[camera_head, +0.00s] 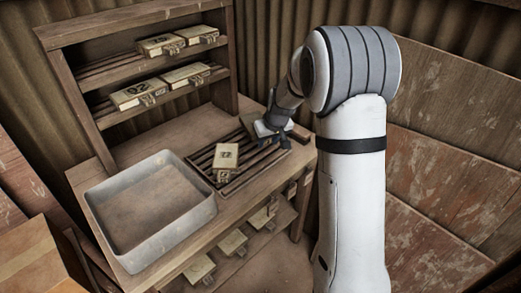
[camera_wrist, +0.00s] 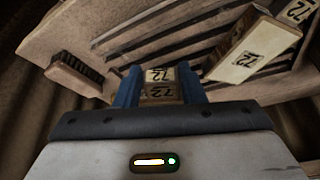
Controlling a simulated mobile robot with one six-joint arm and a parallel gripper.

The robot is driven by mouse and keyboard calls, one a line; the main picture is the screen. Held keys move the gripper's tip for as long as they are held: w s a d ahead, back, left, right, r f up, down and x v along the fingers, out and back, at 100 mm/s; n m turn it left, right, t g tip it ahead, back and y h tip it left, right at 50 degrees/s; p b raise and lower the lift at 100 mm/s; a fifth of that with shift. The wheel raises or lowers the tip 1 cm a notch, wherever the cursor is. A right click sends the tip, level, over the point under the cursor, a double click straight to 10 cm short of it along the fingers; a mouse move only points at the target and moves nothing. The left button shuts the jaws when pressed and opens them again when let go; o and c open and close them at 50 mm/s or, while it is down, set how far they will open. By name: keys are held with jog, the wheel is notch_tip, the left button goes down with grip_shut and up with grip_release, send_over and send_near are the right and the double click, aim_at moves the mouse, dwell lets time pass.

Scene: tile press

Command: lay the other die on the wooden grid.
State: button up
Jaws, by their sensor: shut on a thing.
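The wooden grid (camera_head: 247,163) of dark slats lies on the bench, and its slats also show in the wrist view (camera_wrist: 183,42). One pale die block (camera_head: 227,156) marked 72 lies on its left part; it shows at the upper right of the wrist view (camera_wrist: 243,56). My gripper (camera_head: 277,138) is at the grid's back right end. In the wrist view its blue fingers are shut on the other die (camera_wrist: 158,91), also marked 72. The held die is mostly hidden in the head view. I cannot tell whether it touches the slats.
An empty grey metal tray (camera_head: 203,219) stands at the bench's front left. A two-level shelf (camera_head: 62,80) behind holds several die blocks. More blocks sit on a rack below the bench. A brush (camera_wrist: 75,76) lies beside the grid.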

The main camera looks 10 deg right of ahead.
aim_at(266, 158)
notch_tip(266, 158, down, 2)
jog(key=shift+w+f, duration=0.1)
jog(key=shift+f, duration=1.9)
jog(key=shift+f, duration=0.1)
jog(key=o, duration=1.3)
jog(key=shift+c, duration=0.2)
